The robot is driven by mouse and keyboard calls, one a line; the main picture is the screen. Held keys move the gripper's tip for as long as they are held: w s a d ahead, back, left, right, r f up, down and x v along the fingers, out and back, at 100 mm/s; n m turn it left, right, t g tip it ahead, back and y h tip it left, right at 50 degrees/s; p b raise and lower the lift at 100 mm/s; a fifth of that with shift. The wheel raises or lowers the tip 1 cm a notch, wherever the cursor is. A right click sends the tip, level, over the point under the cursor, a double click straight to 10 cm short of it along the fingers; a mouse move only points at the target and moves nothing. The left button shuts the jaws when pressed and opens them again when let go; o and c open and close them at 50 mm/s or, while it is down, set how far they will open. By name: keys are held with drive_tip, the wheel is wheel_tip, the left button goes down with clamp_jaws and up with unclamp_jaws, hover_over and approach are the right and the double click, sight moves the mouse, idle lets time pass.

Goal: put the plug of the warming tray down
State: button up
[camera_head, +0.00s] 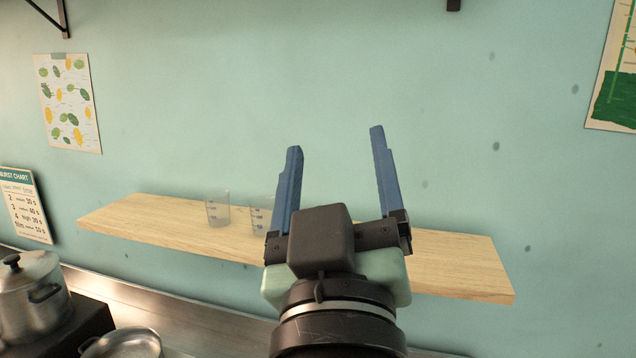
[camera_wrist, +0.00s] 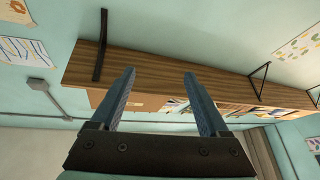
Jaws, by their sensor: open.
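My gripper (camera_head: 334,140) is raised in front of the green wall, above a wooden shelf, with its two blue fingers spread apart and nothing between them. In the wrist view my gripper (camera_wrist: 160,78) is also open and empty, pointing toward a dark wooden shelf on brackets. Neither the plug nor the warming tray shows in either view.
The light wooden shelf (camera_head: 160,217) holds two clear measuring beakers, one (camera_head: 217,212) left of the other (camera_head: 261,217). A steel pot (camera_head: 32,300) and a pan (camera_head: 124,345) are at lower left. The wrist view shows a wall shelf (camera_wrist: 150,72) with books (camera_wrist: 235,112).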

drive_tip(key=s+a+r+m+t, duration=0.1)
drive_tip(key=s+r+m+t, duration=0.2)
drive_tip(key=s+r, duration=0.4)
wheel_tip(320, 180, up, 3)
drive_tip(key=shift+s+a+f+t+y, duration=0.1)
drive_tip(key=shift+s+a+t+y, duration=0.25)
drive_tip(key=shift+t, duration=0.35)
drive_tip(key=shift+w, duration=0.15)
drive_tip(key=shift+d+f+b, duration=0.1)
drive_tip(key=shift+f+b, duration=0.3)
